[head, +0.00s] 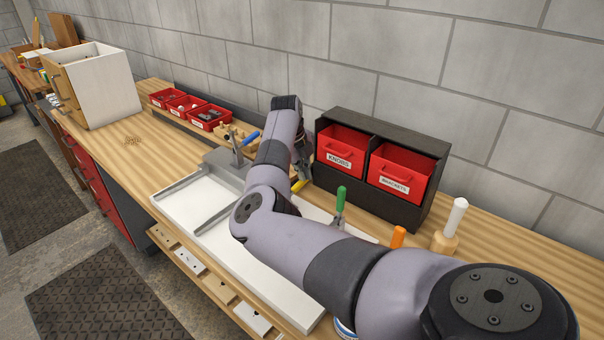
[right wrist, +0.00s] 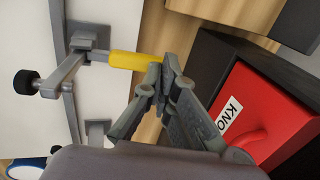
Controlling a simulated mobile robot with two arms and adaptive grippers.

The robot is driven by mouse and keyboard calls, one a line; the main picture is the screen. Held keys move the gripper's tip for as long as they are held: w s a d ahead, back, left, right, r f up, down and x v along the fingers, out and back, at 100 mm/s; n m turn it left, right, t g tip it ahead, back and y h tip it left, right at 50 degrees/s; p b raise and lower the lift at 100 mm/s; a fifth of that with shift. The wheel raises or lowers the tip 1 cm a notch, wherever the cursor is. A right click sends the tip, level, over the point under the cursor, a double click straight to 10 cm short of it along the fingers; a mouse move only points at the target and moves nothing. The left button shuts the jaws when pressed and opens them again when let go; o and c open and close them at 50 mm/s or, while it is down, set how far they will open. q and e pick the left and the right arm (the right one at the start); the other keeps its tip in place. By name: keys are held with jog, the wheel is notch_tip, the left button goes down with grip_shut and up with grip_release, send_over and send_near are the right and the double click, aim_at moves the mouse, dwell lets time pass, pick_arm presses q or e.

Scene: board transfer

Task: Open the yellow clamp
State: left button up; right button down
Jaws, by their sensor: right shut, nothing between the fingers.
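The yellow clamp shows in the right wrist view as a yellow handle (right wrist: 124,61) on a grey metal base, with a grey arm and black tip (right wrist: 26,82) reaching left over a white surface. In the head view only a bit of the yellow handle (head: 299,186) shows below my right gripper (head: 302,172); my arm hides the rest. In the right wrist view the right gripper (right wrist: 161,78) is shut and empty, its fingertips at the free end of the yellow handle. I cannot tell whether they touch it. My left gripper is not in view.
A black rack with red bins marked KNOBS (head: 342,150) and BRACKETS (head: 400,174) stands close right of the gripper. A green-handled tool (head: 341,198), an orange handle (head: 398,237) and a white-topped one (head: 456,217) stand nearby. A white board (head: 190,205) lies along the bench.

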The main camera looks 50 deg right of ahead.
aim_at(295, 187)
dwell(0.3)
jog(key=v, duration=1.2)
